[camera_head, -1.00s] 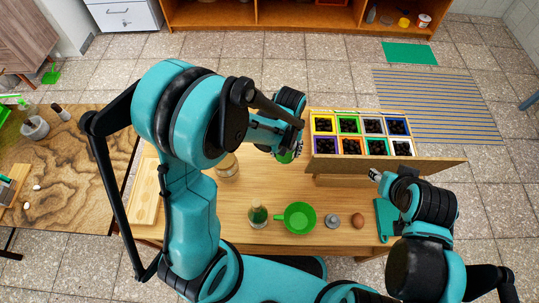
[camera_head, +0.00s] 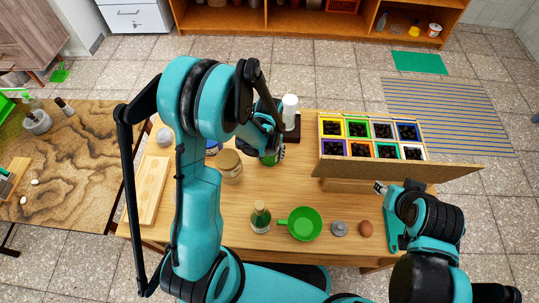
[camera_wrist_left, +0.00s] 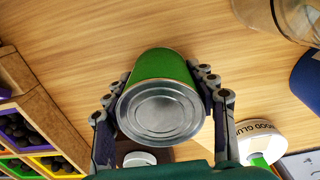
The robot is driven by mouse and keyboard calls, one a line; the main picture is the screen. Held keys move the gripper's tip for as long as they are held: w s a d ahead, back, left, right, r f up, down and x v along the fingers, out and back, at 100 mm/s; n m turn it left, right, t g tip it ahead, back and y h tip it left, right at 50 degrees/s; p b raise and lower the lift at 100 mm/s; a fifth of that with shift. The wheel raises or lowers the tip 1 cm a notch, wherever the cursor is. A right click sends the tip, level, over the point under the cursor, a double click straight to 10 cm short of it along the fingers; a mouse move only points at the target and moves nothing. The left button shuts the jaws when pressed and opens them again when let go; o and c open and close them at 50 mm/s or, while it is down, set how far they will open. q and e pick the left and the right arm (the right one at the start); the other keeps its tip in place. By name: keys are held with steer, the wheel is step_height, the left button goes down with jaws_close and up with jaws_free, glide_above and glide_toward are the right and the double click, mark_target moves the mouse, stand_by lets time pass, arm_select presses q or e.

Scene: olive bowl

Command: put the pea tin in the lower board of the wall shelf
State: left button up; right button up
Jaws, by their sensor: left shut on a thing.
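The pea tin is a green can (camera_wrist_left: 160,66) with a bare metal end facing the left wrist camera. My left gripper (camera_wrist_left: 162,85) is shut on it, with a finger on each side. In the head view a small part of the green tin (camera_head: 269,159) shows below my left gripper (camera_head: 272,150), left of the wooden shelf. The shelf (camera_head: 400,168) stands at the table's right side; its lower board (camera_head: 345,185) is mostly hidden under the upper one. My right gripper (camera_head: 380,188) is near the shelf's front; its jaw opening is unclear.
The shelf's top holds several coloured boxes (camera_head: 333,128) of dark balls. A jar (camera_head: 229,166), a green-labelled bottle (camera_head: 260,217), a green pan (camera_head: 305,224), a grey weight-like object (camera_head: 339,229) and an egg (camera_head: 365,228) stand on the table. A white bottle (camera_head: 290,108) stands behind.

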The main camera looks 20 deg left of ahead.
arm_select(q)
steer(key=shift+f, duration=0.1)
steer(key=o, duration=1.4)
